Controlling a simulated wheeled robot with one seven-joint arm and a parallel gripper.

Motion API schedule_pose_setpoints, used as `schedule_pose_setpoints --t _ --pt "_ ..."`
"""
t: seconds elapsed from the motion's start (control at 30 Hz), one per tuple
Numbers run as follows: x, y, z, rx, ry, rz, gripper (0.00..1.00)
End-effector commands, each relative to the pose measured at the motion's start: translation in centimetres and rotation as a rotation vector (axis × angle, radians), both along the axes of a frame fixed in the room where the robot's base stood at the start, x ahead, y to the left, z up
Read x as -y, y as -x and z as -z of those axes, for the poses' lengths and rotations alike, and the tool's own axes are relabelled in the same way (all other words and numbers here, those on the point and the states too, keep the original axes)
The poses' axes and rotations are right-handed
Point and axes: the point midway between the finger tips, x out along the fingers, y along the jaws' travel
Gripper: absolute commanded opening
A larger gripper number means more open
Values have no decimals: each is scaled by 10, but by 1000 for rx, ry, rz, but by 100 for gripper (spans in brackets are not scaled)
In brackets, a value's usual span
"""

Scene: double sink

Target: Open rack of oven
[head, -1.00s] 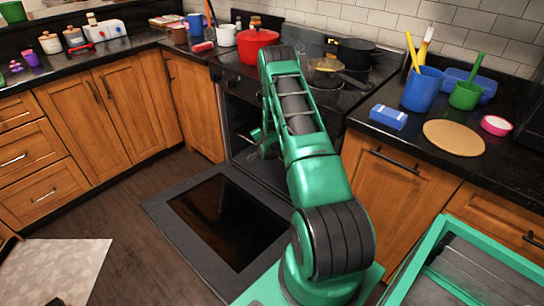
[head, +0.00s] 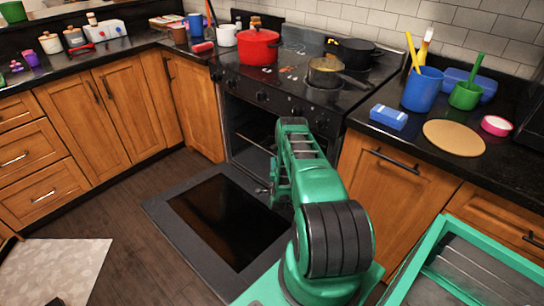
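The oven (head: 285,95) stands in the counter run with its door (head: 158,205) folded down flat and open. The dark oven cavity (head: 240,118) shows to the left of my arm. A thin light bar (head: 254,144), which looks like the front edge of the oven rack, crosses the opening; the rest of the rack is in shadow or behind my arm. How far out the rack is, I cannot tell. My gripper (head: 264,190) is low in front of the opening, above the door, mostly hidden by my arm. Its fingers are too small and covered to read.
A red pot (head: 258,47), a yellowish pan (head: 325,72) and a black pan (head: 356,51) sit on the stovetop. Wooden cabinets flank the oven. A green-framed cart or tray (head: 470,262) is at lower right. Floor left of the door is clear, with a light mat (head: 70,268).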

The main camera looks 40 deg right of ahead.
Motion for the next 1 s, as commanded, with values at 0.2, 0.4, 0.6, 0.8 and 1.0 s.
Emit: schedule_pose_setpoints --t 0.2,0.4,0.6,0.8,1.0 --pt "26 -31 -1 2 3 0 17" --pt "44 -52 -1 0 1 -1 17" --pt "52 -60 0 -1 0 -1 17" --pt "53 -62 0 -2 1 0 17" --pt "53 -62 0 -2 1 -1 0"
